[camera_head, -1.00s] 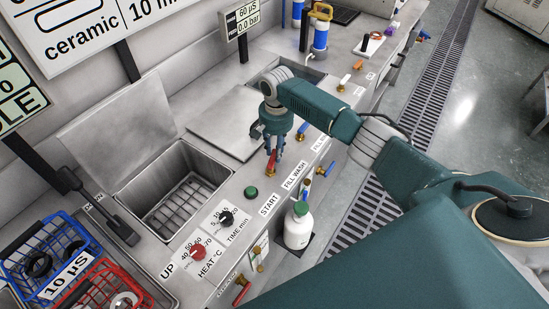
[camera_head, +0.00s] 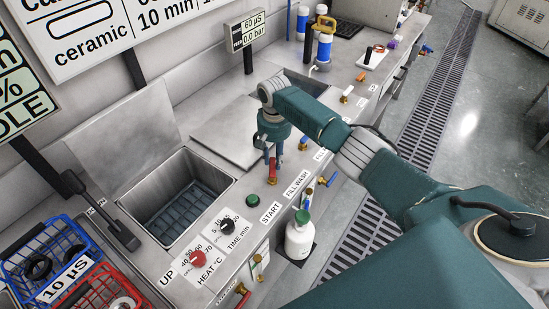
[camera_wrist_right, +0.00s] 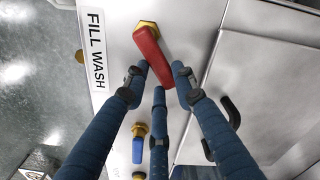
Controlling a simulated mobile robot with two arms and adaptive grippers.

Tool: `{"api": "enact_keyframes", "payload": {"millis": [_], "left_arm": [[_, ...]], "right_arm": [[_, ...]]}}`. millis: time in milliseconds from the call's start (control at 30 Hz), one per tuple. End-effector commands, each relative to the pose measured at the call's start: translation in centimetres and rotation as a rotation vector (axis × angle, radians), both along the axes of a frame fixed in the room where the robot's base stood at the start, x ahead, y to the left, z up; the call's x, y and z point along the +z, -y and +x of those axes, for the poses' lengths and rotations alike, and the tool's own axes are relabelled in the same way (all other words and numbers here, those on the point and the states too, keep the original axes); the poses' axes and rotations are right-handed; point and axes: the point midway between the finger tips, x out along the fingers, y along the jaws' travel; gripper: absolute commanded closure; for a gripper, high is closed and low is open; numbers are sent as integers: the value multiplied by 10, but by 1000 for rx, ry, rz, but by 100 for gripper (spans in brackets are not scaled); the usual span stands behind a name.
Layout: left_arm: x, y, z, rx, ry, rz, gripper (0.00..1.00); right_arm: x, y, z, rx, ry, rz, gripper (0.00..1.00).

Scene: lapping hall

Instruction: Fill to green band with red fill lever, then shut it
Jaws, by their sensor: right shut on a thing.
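The red fill lever (camera_head: 272,172) sits beside the FILL WASH label on the steel bench front. In the right wrist view the red lever (camera_wrist_right: 153,58) hangs from a brass fitting, its free end between my fingertips. My right gripper (camera_head: 271,154) is shut on it; the wrist view also shows its blue fingers (camera_wrist_right: 158,82) around the lever end. The wash tank (camera_head: 195,167) is open, with a wire grid at its bottom under what looks like bluish liquid. I cannot make out a green band. My left gripper is not in view.
A green START button (camera_head: 253,201), a black time knob (camera_head: 227,226) and a red heat knob (camera_head: 197,258) are nearby. A white bottle (camera_head: 299,238) stands below the bench edge. Blue (camera_head: 40,250) and red (camera_head: 105,300) baskets stand at lower left. A blue-handled valve (camera_wrist_right: 138,150) is close to my fingers.

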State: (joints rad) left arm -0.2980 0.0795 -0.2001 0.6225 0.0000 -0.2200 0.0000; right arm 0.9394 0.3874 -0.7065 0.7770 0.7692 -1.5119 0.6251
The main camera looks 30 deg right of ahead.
Motion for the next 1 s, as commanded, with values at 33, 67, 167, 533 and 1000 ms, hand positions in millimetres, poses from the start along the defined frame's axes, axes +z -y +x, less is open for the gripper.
{"api": "enact_keyframes", "payload": {"millis": [33,67,167,533,1000], "left_arm": [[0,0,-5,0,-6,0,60],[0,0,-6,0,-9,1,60],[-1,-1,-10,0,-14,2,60],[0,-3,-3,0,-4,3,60],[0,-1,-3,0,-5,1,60]], "right_arm": [[1,0,1,-1,1,0,72],[1,0,1,-1,1,0,66],[1,0,1,-1,2,0,54],[8,0,1,-2,4,0,54],[99,0,1,-1,4,0,54]]}}
